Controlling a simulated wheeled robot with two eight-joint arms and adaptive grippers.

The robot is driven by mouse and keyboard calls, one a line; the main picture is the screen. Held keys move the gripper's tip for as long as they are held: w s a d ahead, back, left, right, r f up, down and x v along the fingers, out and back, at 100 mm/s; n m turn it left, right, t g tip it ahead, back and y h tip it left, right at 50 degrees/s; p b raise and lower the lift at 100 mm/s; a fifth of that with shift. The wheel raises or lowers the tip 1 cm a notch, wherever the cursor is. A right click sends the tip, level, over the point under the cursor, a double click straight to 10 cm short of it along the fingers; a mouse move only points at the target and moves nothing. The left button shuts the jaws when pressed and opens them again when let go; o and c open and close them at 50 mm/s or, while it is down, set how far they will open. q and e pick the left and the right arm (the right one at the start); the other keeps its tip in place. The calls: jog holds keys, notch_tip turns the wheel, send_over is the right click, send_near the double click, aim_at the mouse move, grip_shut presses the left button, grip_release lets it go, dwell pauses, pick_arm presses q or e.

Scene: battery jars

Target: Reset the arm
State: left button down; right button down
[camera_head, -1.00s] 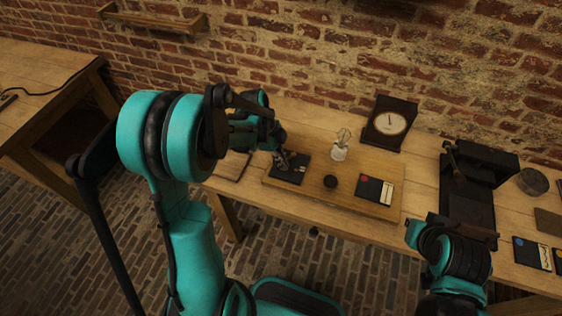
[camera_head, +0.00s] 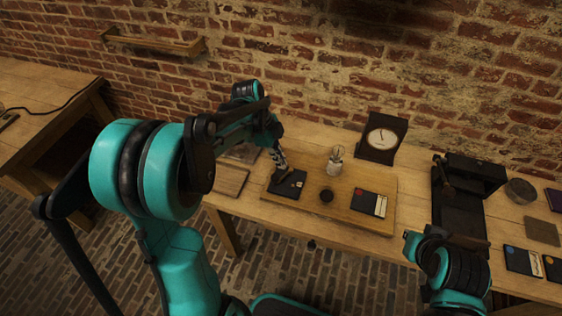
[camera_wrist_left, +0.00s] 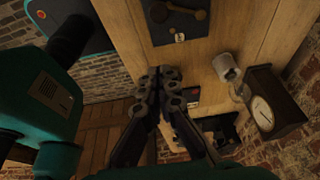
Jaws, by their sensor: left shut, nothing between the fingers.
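My left gripper (camera_head: 280,158) is shut and empty, pointing down over the left dark card (camera_head: 287,184) on the wooden board (camera_head: 335,211). I cannot tell whether its tips touch the card. In the left wrist view the two dark fingers (camera_wrist_left: 158,83) meet at their tips with nothing between them. A small pale jar (camera_head: 335,166) stands upright on the board, right of the gripper; a pale jar also shows in the left wrist view (camera_wrist_left: 226,67). Of my right arm only a teal joint shows, at the lower right; its gripper is out of view.
On the board are a small black round piece (camera_head: 326,196) and a second dark card (camera_head: 369,203). A dark-cased dial (camera_head: 383,138) stands behind. A black apparatus (camera_head: 462,195), a round tin (camera_head: 520,190) and more cards (camera_head: 523,261) are to the right. A brick wall closes the back.

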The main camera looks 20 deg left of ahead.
dwell(0.3)
pick_arm(q)
jog(key=s+d+r+n+t+y+b, duration=0.1)
jog(key=s+r+n+t+y, duration=0.1)
jog(key=s+n, duration=0.5)
jog(key=s+d+r+n+t+y+b, duration=0.1)
jog(key=s+n+t, duration=0.3)
jog(key=s+n, duration=0.4)
jog(key=shift+r+n+t+y+b, duration=0.3)
jog(key=shift+r+n+t+y, duration=0.15)
jog(key=shift+n, duration=0.85)
jog(key=shift+d, duration=0.1)
